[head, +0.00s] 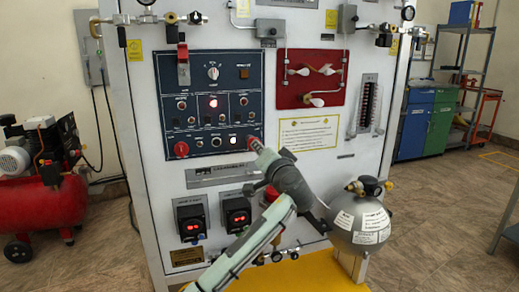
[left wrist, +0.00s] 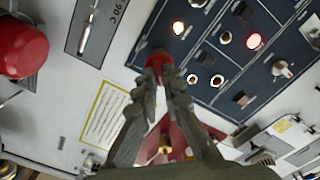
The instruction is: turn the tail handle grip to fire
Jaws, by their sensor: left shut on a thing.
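The dark blue control panel (head: 222,78) stands on the white trainer front. My left gripper (head: 256,147) reaches its lower right corner and covers what is there in the head view. In the left wrist view, my left gripper (left wrist: 164,76) has its fingertips shut on a small red knob (left wrist: 157,58) at the panel's corner. I take this knob to be the tail handle grip. The fingers hide part of it, and I cannot read its setting or any fire mark. My right gripper is not in view.
Another red knob (head: 181,149) sits at the panel's lower left. A red valve board (head: 311,78) and a yellow-edged sheet (head: 307,134) are to the right. A grey sphere tank (head: 346,217) stands at lower right. A red compressor (head: 40,205) stands at left.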

